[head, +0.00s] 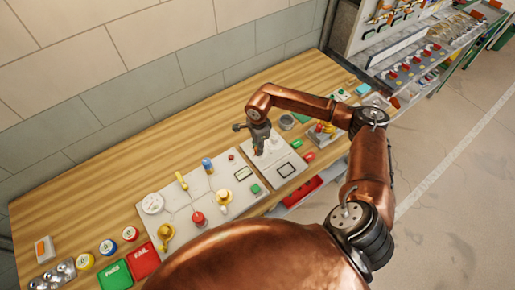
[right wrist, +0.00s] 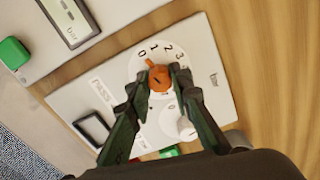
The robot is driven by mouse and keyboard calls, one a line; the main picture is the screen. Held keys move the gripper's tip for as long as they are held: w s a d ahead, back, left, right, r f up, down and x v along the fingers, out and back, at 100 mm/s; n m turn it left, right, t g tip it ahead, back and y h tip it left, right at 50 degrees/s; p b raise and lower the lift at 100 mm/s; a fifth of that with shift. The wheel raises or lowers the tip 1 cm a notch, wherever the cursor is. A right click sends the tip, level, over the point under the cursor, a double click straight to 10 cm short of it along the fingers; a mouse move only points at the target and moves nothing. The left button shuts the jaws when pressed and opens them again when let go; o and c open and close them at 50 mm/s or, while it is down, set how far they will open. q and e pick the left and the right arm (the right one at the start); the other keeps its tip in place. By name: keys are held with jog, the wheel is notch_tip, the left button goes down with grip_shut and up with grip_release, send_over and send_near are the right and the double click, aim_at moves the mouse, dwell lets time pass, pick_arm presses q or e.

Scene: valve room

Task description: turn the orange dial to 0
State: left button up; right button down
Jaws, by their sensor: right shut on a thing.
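The orange dial (right wrist: 158,76) sits on a round white face (right wrist: 142,62) with printed numbers, on a pale panel (right wrist: 75,98). The digits 2 and 3 are readable in the right wrist view. A dark mark shows on the dial, but I cannot tell which number it points to. My right gripper (right wrist: 157,88) is shut on the dial, a finger on each side. In the head view my right gripper (head: 259,150) points down at the right-hand panel (head: 277,178) and mostly hides the dial. My left gripper is not in view.
A larger panel (head: 180,205) with a red knob (head: 198,218), yellow handles and a blue-topped lever (head: 207,165) lies to the left. Green and red bins (head: 145,262) stand at the bench's left end. A red tray (head: 303,192) is at the front edge.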

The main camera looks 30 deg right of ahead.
jog(key=c, duration=1.7)
grip_release()
jog(key=shift+a, duration=0.1)
jog(key=shift+c, duration=0.2)
notch_tip(320, 180, up, 12)
jog(key=shift+s, duration=0.15)
